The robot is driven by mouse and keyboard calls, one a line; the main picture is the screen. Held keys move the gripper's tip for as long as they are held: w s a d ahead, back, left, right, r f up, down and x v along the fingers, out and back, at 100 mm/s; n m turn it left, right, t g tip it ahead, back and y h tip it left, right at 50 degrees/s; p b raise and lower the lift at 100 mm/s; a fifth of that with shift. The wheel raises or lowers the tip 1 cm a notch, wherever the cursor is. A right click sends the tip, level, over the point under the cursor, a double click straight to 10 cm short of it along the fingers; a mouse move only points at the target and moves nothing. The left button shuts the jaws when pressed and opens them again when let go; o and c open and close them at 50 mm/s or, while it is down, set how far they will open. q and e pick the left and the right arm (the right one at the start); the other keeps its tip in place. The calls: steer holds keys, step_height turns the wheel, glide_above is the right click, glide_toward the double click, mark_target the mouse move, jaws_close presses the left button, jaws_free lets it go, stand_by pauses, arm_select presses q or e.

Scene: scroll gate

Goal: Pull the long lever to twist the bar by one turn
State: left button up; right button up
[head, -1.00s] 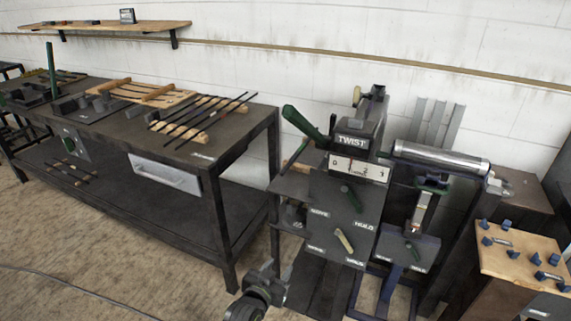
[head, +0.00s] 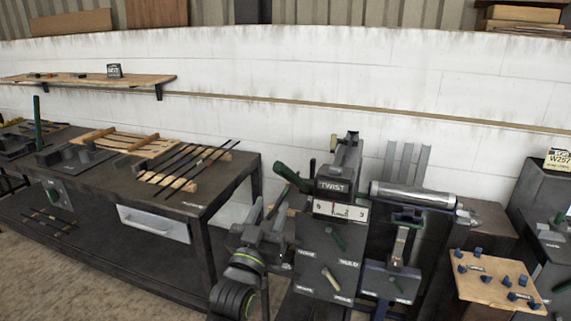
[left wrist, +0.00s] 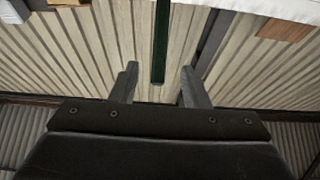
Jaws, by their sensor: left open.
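The twist machine stands right of centre in the head view, with a dark TWIST sign (head: 333,187) above a white number scale (head: 340,210). Its long lever has a dark green grip (head: 292,175) that slants up to the left from beside the sign. My left gripper (head: 268,207) is open, just below and left of that grip. In the left wrist view a green bar (left wrist: 161,42), seemingly the lever grip, shows between the two open fingers (left wrist: 160,75). I cannot tell whether the fingers touch it. My right gripper is not in view.
A workbench (head: 90,210) with dark rods (head: 190,165) on wooden racks stands to the left. A machine with a metal roller (head: 413,194) is close on the right. A wooden board with blue pegs (head: 495,280) lies further right. Small levers (head: 331,279) stick out of the front panel.

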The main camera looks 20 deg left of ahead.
mark_target(283, 177)
arm_select(q)
steer(key=x, duration=1.1)
steer(key=shift+w+r, duration=0.15)
steer(key=shift+w, duration=0.15)
steer(key=shift+c, duration=0.4)
jaws_close()
